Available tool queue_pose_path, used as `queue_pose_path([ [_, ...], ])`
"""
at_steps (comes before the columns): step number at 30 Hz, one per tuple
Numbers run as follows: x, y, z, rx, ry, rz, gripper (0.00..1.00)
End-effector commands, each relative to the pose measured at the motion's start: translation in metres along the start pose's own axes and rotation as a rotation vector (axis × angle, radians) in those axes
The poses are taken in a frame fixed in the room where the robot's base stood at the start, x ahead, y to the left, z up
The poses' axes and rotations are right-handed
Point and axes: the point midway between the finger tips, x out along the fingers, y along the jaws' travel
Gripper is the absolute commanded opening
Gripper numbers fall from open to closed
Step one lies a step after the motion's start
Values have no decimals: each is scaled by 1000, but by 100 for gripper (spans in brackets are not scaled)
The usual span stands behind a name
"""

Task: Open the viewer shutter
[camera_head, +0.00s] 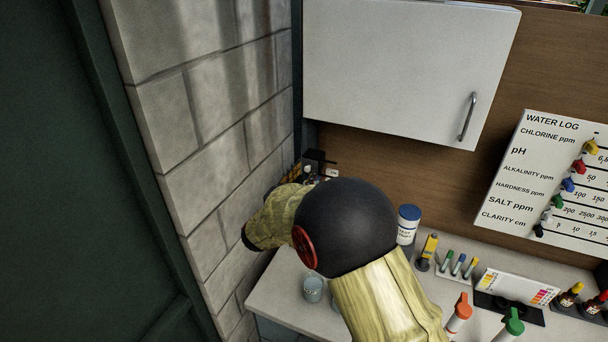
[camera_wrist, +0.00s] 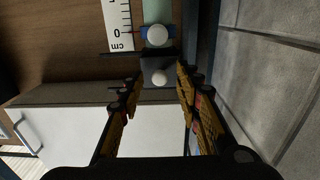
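My gripper (camera_wrist: 157,78) is open, with its two yellow-and-black fingers spread in the wrist view. Between the fingertips is a dark grey block with a round white knob (camera_wrist: 160,79). I cannot tell whether the fingers touch it. Just above it in the picture are a blue collar with a larger white knob (camera_wrist: 157,35) and a pale green tube (camera_wrist: 157,10). Which part is the viewer shutter is not clear. In the head view, my arm hides most of this spot; only small dark parts (camera_head: 320,160) show by the wall corner.
A cm scale (camera_wrist: 118,20) stands beside the tube. A block wall (camera_head: 215,110) is close on the left, and a white cabinet (camera_head: 405,60) hangs above. The counter (camera_head: 275,290) holds a clear cup (camera_head: 313,289), a blue-lidded jar (camera_head: 407,225) and several bottles. A water log board (camera_head: 545,175) hangs at right.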

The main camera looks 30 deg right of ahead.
Motion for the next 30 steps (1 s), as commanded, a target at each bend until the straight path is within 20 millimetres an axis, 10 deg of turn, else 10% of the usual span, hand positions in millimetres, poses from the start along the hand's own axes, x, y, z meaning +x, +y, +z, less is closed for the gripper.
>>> queue_pose_path([
  [30,0,0,0,0,0,-1,0],
])
